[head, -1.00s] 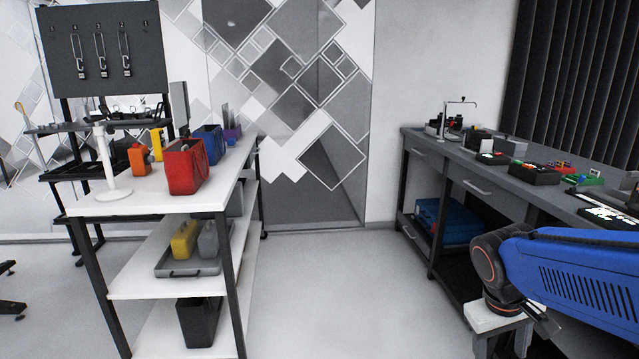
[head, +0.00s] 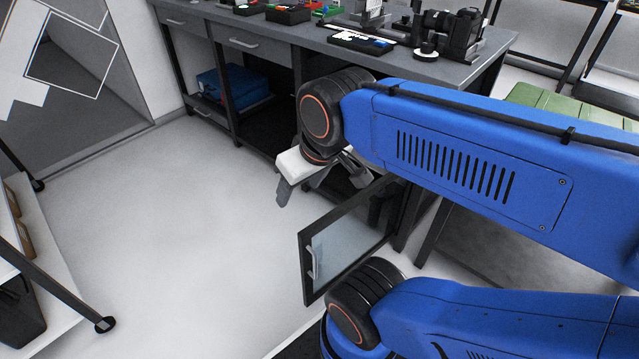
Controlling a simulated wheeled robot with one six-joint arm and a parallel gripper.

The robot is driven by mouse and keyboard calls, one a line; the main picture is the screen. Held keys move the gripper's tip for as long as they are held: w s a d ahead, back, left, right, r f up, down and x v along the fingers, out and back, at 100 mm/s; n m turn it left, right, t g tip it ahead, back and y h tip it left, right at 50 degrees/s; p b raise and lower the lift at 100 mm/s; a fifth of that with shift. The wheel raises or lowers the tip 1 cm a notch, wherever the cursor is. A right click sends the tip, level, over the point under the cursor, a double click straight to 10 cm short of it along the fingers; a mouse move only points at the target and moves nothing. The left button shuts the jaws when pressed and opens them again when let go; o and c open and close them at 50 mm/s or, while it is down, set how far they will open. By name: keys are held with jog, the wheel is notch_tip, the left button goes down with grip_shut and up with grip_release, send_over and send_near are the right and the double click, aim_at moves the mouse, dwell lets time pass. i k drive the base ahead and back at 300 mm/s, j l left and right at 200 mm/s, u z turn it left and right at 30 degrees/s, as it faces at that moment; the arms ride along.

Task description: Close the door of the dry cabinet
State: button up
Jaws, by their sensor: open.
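The dry cabinet's door (head: 350,240) stands swung open from under the workbench, toward the middle of the head view. It has a dark frame, a glass pane and a light vertical handle (head: 314,262) near its free left edge. The cabinet's interior is largely hidden behind my arm and the door. My gripper (head: 302,188) is open and empty, with grey fingers pointing down. In the picture it is above and left of the door, and I see no contact between them.
The grey workbench (head: 270,30) carries several small parts, a keyboard-like board and a microscope-like device (head: 450,35). A blue case (head: 232,88) sits on its lower shelf. A white shelf rack (head: 50,310) stands at lower left. The floor (head: 190,200) left of the door is clear.

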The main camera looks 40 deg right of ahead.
aim_at(306, 253)
jog(key=z, duration=1.1)
jog(key=k+l+u, duration=0.1)
jog(key=l, duration=0.3)
jog(key=k+l+u, duration=0.1)
jog(key=l, duration=0.35)
jog(key=k+l, duration=0.1)
jog(key=l, duration=0.3)
jog(key=k+l+u, duration=0.15)
jog(key=l, duration=0.25)
jog(key=i, duration=0.05)
